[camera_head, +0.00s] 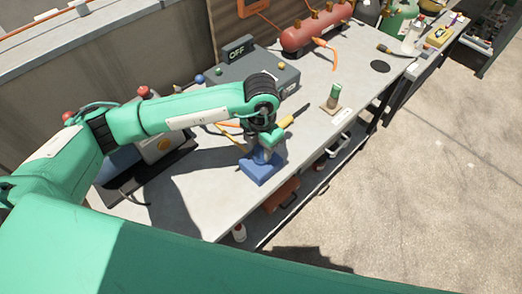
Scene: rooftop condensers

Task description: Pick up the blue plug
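A blue block (262,171) lies on the grey workbench (190,205) near its front edge. A small grey-blue upright piece shows just above it, partly hidden by my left gripper (263,152). I cannot tell whether this piece is the blue plug. The gripper points down directly over the block, and its fingers are too small and covered to show whether they are open or shut. A small blue ball-shaped piece (199,78) also shows by the grey box marked OFF. My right gripper is not in view.
The grey box (270,72) stands behind my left arm. A green cylinder on a beige base (334,93) and a yellow-handled tool (288,121) are to the right. A red tank (314,31) stands at the back. Bare bench lies around the block.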

